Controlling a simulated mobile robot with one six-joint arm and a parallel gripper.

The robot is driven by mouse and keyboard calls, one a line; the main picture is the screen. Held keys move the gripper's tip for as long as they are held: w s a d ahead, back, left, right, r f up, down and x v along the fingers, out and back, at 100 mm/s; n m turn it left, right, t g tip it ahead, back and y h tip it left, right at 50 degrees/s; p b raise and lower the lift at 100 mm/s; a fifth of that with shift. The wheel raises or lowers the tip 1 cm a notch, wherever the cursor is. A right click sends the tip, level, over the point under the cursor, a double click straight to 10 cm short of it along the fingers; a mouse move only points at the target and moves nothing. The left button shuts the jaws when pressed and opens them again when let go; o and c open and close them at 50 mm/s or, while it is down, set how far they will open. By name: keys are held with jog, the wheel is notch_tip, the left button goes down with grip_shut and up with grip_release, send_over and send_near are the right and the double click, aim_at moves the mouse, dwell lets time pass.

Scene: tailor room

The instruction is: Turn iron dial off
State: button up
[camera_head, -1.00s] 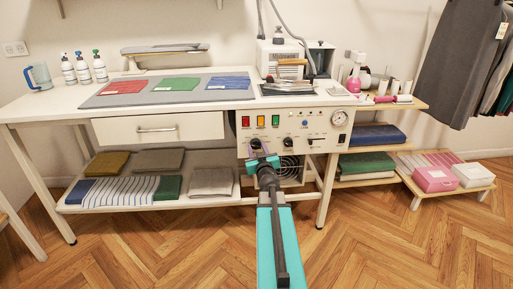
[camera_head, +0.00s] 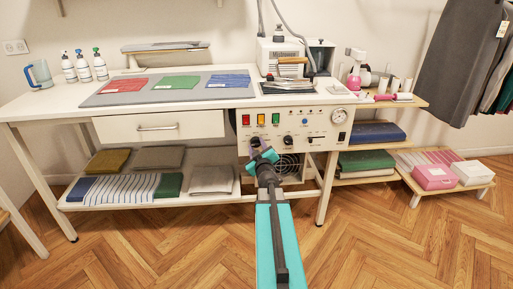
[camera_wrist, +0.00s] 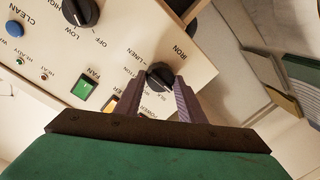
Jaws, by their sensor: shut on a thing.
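The iron dial (camera_wrist: 160,76) is a round black knob on the cream control panel, under the printed word IRON in the wrist view. My gripper (camera_wrist: 158,88) has its two purple-grey fingers on either side of this knob, shut on it. Words such as LINEN are printed around the dial. Its exact pointer setting is hard to read, with some labels hidden by the fingers. In the head view my gripper (camera_head: 258,147) is at the panel's left part and hides most of the dial.
A second black dial (camera_wrist: 80,11), marked LOW, HIGH and OFF, is close by. The green FAN switch (camera_wrist: 85,88) is also near the fingers. The panel (camera_head: 320,128) has a gauge (camera_head: 339,116). A drawer (camera_head: 158,127) is left of it. Floor in front is open.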

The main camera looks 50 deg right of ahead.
jog(key=shift+w+r, duration=0.15)
jog(key=o, duration=1)
jog(key=shift+o, duration=0.2)
jog(key=shift+s+a, duration=0.1)
jog(key=shift+s, duration=0.1)
jog(key=p+v, duration=0.2)
jog(key=v, duration=0.3)
jog(key=shift+s+a, duration=0.1)
jog(key=shift+a, duration=0.1)
jog(key=p, duration=0.4)
jog(key=shift+s+a+p, duration=0.3)
jog(key=shift+a+p, duration=0.05)
jog(key=p+v, duration=0.1)
jog(key=p, duration=0.4)
jog(key=shift+s+p, duration=0.35)
jog(key=shift+p, duration=0.05)
